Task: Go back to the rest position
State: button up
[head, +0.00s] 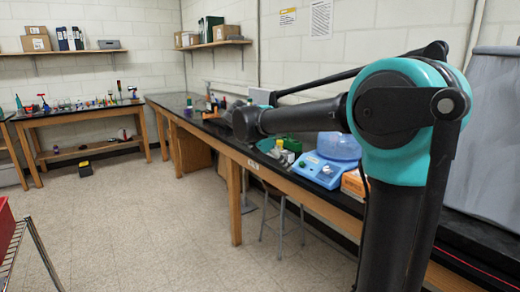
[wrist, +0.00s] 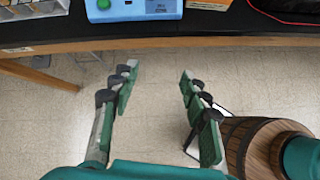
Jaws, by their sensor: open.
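My gripper (wrist: 158,76) shows in the wrist view with its two green-padded fingers spread wide. Nothing is between them, and only tiled floor (wrist: 150,130) lies behind the gap. The fingers point toward the front edge of a black-topped bench (wrist: 230,25) at the top of that view. In the head view my teal and black arm stretches from the right foreground over the bench (head: 210,130). The gripper itself cannot be made out there.
A blue and white device (head: 317,170) stands on the bench beside an orange box (head: 353,184); the device also shows in the wrist view (wrist: 120,9). A wooden barrel (wrist: 240,140) stands right of the fingers. A wire rack (head: 40,250) is at lower left.

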jog(key=s+d+f+m+y, duration=0.2)
jog(key=s+d+f+m, duration=0.1)
jog(key=s+f+m, duration=0.4)
jog(key=s+d+f+m+y, duration=0.2)
jog(key=s+d+f+m, duration=0.2)
jog(key=s+f+m, duration=0.3)
jog(key=s+d+f+m+y, duration=0.3)
jog(key=s+f+m, duration=0.5)
jog(key=s+f, duration=0.4)
jog(key=shift+d+f, duration=0.35)
jog(key=shift+d, duration=0.25)
